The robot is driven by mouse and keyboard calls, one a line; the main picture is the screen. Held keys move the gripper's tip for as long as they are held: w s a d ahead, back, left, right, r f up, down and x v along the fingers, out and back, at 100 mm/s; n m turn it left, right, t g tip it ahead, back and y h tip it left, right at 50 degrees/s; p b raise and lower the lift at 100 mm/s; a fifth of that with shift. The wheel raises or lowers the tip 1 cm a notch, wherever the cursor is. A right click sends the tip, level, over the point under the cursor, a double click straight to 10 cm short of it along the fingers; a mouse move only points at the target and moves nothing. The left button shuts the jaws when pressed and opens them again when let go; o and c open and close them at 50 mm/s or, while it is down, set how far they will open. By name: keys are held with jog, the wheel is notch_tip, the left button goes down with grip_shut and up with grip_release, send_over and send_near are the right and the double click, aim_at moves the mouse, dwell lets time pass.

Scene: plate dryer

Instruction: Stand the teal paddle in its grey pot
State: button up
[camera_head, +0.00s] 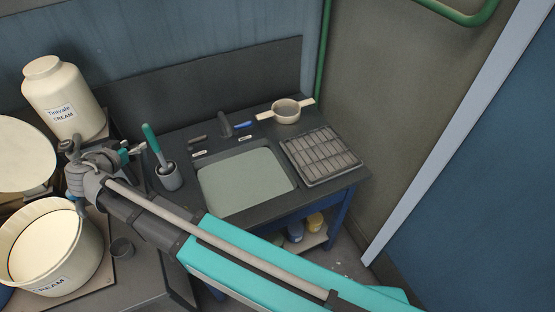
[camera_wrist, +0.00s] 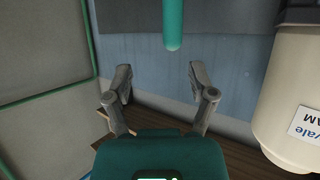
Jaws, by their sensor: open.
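The teal paddle (camera_head: 152,138) stands in the grey pot (camera_head: 168,178) on the dark bench, its handle leaning up and to the left. Its lower end is hidden inside the pot. My gripper (camera_head: 141,148) is just left of the handle in the head view. In the wrist view my gripper (camera_wrist: 158,72) has its two fingers wide apart with nothing between them. The rounded end of the teal handle (camera_wrist: 173,28) shows beyond the fingertips, near the top of the picture, apart from both fingers.
A cream jar (camera_head: 62,97) stands behind my gripper, and a cream bucket (camera_head: 52,275) is at the lower left. Right of the pot are a pale recessed basin (camera_head: 245,180), a slatted rack (camera_head: 320,155) and a two-handled pan (camera_head: 286,112).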

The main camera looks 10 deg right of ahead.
jog(key=w+d+f+n+g, duration=0.1)
jog(key=d+f+g, duration=0.3)
jog(key=d, duration=0.9)
jog(key=w+d+f+g, duration=0.1)
jog(key=d+f+g, duration=0.2)
jog(key=d, duration=1.1)
jog(key=s+d+f+n+g+y, duration=0.1)
jog(key=s+d, duration=0.3)
jog(key=d, duration=0.5)
jog(key=s+d+f+n+g+y, duration=0.2)
jog(key=s+d+f+g+y, duration=0.1)
jog(key=d, duration=0.6)
jog(key=shift+s+d+g+y, duration=0.15)
jog(key=shift+s+g+y, duration=0.4)
jog(key=shift+s, duration=0.5)
notch_tip(320, 180, down, 3)
jog(key=b, duration=0.2)
jog(key=shift+r+b, duration=0.15)
jog(key=shift+b, duration=0.25)
